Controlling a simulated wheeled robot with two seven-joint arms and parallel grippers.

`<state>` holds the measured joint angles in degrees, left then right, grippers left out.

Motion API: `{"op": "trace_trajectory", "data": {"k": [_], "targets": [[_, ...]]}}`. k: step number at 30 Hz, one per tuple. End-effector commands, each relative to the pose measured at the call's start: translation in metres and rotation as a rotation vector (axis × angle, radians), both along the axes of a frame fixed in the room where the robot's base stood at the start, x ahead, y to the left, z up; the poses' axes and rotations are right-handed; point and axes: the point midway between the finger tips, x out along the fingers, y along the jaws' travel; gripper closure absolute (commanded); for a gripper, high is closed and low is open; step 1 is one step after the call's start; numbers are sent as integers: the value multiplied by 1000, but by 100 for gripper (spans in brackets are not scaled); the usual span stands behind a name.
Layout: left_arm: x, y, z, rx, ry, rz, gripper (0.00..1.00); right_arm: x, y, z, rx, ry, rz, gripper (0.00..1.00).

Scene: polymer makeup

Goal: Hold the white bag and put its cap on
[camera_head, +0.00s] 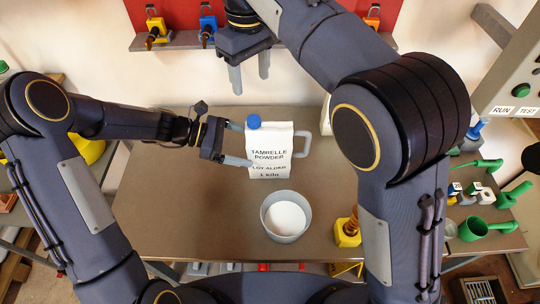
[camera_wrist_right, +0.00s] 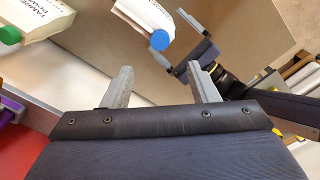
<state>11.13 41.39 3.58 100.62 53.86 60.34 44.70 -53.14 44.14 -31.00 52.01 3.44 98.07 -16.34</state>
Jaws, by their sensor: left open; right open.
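The white bag (camera_head: 270,165) stands upright at the back middle of the table, with black print reading TAMBELLE POWDER and a pale handle on its right. A blue cap (camera_head: 253,122) sits at its top left corner; it also shows in the right wrist view (camera_wrist_right: 159,39). I cannot tell how firmly it is seated. My left gripper (camera_head: 242,145) is open at the bag's left edge, its lower finger overlapping the bag in view; contact is unclear. My right gripper (camera_head: 249,72) is open and empty, raised behind the bag near the wall; its fingers show in its wrist view (camera_wrist_right: 162,86).
A grey bowl of white powder (camera_head: 287,217) stands in front of the bag. A yellow-based item (camera_head: 347,231) is right of it. A green-capped white container (camera_wrist_right: 38,18) is partly hidden behind my right arm in the head view. Green scoops (camera_head: 474,228) lie right. The table's left is clear.

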Motion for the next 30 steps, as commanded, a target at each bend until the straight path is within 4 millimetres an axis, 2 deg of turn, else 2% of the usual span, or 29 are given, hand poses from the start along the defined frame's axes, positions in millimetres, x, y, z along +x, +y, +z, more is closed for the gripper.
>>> {"op": "trace_trajectory", "data": {"k": [3,9,26,28,30], "targets": [[0,19,6,2,-2,4,12,0,0,-5,0,0,0,46],[0,35,14,0,1,0,12,0,0,-6,0,0,0,46],[-1,36,15,1,-1,0,12,0,-1,-6,1,0,-1,46],[-3,38,19,12,-19,-8,12,1,-8,-6,14,4,-16,46],[-11,41,29,41,-69,-30,12,2,-28,-5,47,13,-55,46]]}}
